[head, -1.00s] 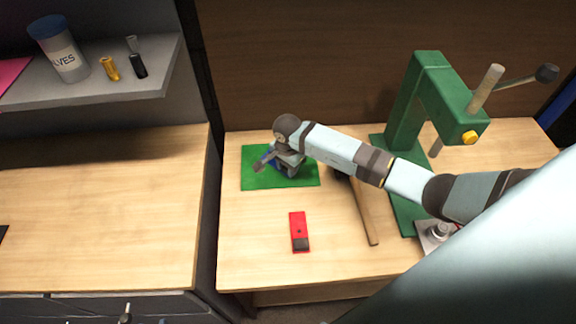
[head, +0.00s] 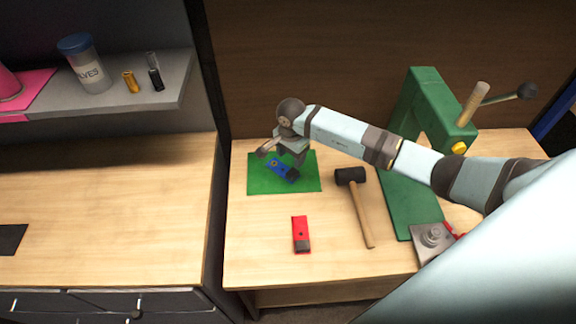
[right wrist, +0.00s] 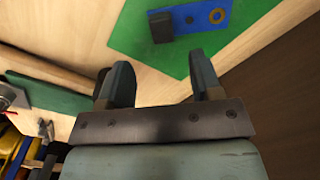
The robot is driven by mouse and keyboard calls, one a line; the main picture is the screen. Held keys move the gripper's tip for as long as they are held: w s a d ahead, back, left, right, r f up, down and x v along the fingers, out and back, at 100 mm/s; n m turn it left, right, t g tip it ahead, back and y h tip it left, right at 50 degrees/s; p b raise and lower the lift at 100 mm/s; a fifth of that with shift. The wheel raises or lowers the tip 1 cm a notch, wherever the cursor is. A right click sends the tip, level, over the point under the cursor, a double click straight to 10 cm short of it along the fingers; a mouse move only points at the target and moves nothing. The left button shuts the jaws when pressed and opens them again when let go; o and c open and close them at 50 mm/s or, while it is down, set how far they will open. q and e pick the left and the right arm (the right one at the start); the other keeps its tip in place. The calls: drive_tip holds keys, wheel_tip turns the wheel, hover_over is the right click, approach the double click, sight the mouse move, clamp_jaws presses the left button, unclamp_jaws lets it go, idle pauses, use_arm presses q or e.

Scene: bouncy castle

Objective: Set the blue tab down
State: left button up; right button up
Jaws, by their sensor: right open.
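The blue tab (head: 283,171) lies on the green mat (head: 257,184) on the right-hand wooden bench. It has a dark block at one end and a ring-shaped mark on the blue part. In the right wrist view the blue tab (right wrist: 195,18) lies flat on the green mat (right wrist: 140,35), ahead of the fingertips and apart from them. My right gripper (head: 281,152) is just above and behind the tab in the head view. In the right wrist view my right gripper (right wrist: 160,75) is open, with nothing between its fingers. My left gripper is not in view.
A red tab (head: 301,234) lies in front of the mat. A mallet (head: 361,205) lies to its right. A green press (head: 420,110) stands further right, beside a metal block (head: 433,240). A shelf (head: 120,100) at left holds a jar and small cylinders.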

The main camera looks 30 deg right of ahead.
drive_tip(key=s+a+r+m+t+y, duration=0.2)
drive_tip(key=s+a+m+y, duration=0.3)
drive_tip(key=a, duration=0.3)
drive_tip(key=s+a+r+m+t+y, duration=0.2)
drive_tip(key=s+a+m+y, duration=0.1)
drive_tip(key=a+m+y, duration=0.35)
drive_tip(key=s+a+r+m+t+y, duration=0.2)
drive_tip(key=s+a+m+y, duration=0.25)
drive_tip(key=a, duration=0.45)
drive_tip(key=s+d+f+n+t+h, duration=0.1)
drive_tip(key=s+d+f+n+h, duration=0.2)
drive_tip(key=n, duration=0.8)
drive_tip(key=s+d+f+n+t+h, duration=0.2)
drive_tip(key=s+d+f+n+h, duration=0.1)
drive_tip(key=n, duration=0.8)
drive_tip(key=s+d+f+n+t+h, duration=0.1)
drive_tip(key=s+d+f+n+h, duration=0.3)
drive_tip(key=s+n+h, duration=0.3)
drive_tip(key=shift+s+d+n+t+p, duration=0.2)
drive_tip(key=shift+s+n, duration=0.1)
drive_tip(key=shift+n, duration=0.8)
drive_tip(key=shift+s+d+n+t+p, duration=0.2)
drive_tip(key=shift+s+n, duration=0.1)
drive_tip(key=shift+n, duration=0.8)
drive_tip(key=shift+f, duration=0.1)
